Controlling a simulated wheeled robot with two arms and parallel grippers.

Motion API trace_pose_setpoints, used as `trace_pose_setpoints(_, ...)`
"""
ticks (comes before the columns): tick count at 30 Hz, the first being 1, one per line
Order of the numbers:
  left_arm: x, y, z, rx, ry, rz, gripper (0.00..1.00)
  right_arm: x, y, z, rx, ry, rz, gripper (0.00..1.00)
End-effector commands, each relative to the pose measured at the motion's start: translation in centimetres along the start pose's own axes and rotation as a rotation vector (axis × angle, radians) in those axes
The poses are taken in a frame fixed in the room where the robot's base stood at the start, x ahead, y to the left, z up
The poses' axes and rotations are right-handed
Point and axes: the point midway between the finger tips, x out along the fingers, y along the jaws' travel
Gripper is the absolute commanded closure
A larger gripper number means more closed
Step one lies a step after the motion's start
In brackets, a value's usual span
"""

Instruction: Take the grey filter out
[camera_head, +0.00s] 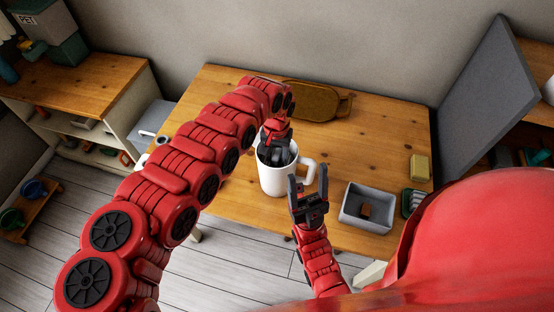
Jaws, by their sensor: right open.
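A large white mug (273,180) stands upright on the wooden island, its handle to the right. My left arm reaches in from the left, and my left gripper (274,150) points down into the mug's mouth. Its fingers are partly hidden by the rim, so I cannot tell whether they hold anything. Something dark grey shows inside the mouth around the fingers; I cannot tell filter from gripper there. My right gripper (308,187) is open and empty, just right of the mug, below its handle.
A grey bin (350,213) with a small brown piece inside stands at the right front. A yellow sponge (420,167) and a green-and-white item (411,203) lie farther right. A brown wooden board (313,101) lies at the back. The tabletop (365,135) between is clear.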

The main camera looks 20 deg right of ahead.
Motion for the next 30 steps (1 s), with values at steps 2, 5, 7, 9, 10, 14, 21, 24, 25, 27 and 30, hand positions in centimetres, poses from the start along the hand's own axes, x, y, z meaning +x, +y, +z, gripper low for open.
trace_pose_setpoints(2,0.00,-0.01,0.00,0.000,0.000,0.000,0.69,-0.01,0.00,0.00,0.000,0.000,0.000,0.36)
trace_pose_setpoints(5,-0.01,-0.01,0.01,0.000,0.000,0.000,0.87,-0.01,0.00,0.00,0.000,0.000,0.000,0.36)
trace_pose_setpoints(7,-0.02,-0.01,0.00,0.000,0.000,0.000,1.00,-0.01,0.00,0.00,0.000,0.000,0.000,0.36)
trace_pose_setpoints(9,-0.02,-0.01,0.00,0.000,0.000,0.000,1.00,-0.01,0.00,0.00,0.000,0.000,0.000,0.36)
trace_pose_setpoints(10,-0.02,-0.01,0.00,0.000,0.000,0.000,1.00,0.00,0.00,0.00,0.000,0.000,0.000,0.36)
trace_pose_setpoints(14,-0.03,-0.02,0.00,0.000,0.000,0.000,1.00,0.00,0.00,0.00,0.000,0.000,0.000,0.36)
trace_pose_setpoints(21,-0.03,-0.01,0.00,0.000,0.000,0.000,1.00,0.00,0.00,0.00,0.000,0.000,0.000,0.36)
trace_pose_setpoints(24,-0.03,-0.01,0.00,0.000,0.000,0.000,1.00,0.00,0.00,0.00,0.000,0.000,0.000,0.36)
trace_pose_setpoints(25,-0.03,-0.01,0.00,0.000,0.000,0.000,1.00,0.01,0.00,0.00,0.000,0.000,0.000,0.36)
trace_pose_setpoints(27,-0.03,-0.01,0.00,0.000,0.000,0.000,1.00,0.00,0.00,0.00,0.000,0.000,0.000,0.36)
trace_pose_setpoints(30,-0.03,-0.01,0.00,0.000,0.000,0.000,1.00,0.00,0.00,0.00,0.000,0.000,0.000,0.36)
